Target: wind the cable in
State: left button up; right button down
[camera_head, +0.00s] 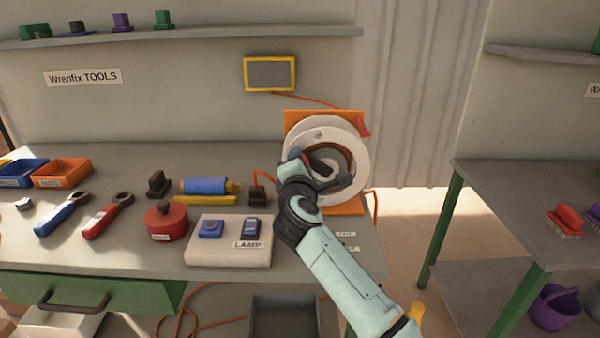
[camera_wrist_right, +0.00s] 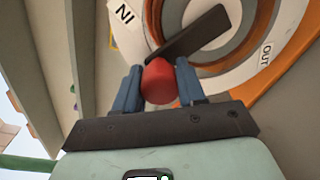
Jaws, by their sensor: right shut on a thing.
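The cable reel (camera_head: 359,133) is a white drum on an orange mount at the right end of the bench. My right gripper (camera_head: 296,156) is at its front left; in the right wrist view its blue fingers (camera_wrist_right: 158,88) are shut on the red knob (camera_wrist_right: 158,80) of the dark crank arm (camera_wrist_right: 200,35). The reel face carries an "IN" label (camera_wrist_right: 124,13) and an "OUT" label (camera_wrist_right: 266,53). Orange cable (camera_head: 190,318) lies in loops on the floor below the bench. My arm hides part of the reel. My left gripper is not in view.
A white lamp box (camera_head: 215,252), a red round tin (camera_head: 166,226), a blue roll (camera_head: 205,186) and a dark plug-like block (camera_head: 257,196) stand on the bench left of my arm. A grey bin (camera_head: 283,315) is below. Another table (camera_head: 530,195) is at right, across a gap.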

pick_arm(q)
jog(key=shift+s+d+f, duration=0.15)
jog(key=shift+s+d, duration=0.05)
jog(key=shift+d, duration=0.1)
pick_arm(e)
jog(key=shift+d+r+m, duration=0.3)
jog(key=shift+r+m, duration=0.05)
jog(key=shift+m, duration=0.35)
jog(key=c, duration=0.7)
grip_release()
jog(key=shift+o, duration=0.2)
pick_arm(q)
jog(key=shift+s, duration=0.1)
pick_arm(e)
jog(key=shift+s+b, duration=0.15)
jog(key=shift+b, duration=0.15)
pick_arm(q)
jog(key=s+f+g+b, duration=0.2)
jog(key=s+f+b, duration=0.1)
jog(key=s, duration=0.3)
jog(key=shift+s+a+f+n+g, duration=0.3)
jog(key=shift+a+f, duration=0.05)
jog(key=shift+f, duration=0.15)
pick_arm(e)
jog(key=s, duration=1.3)
jog(key=shift+r, duration=0.3)
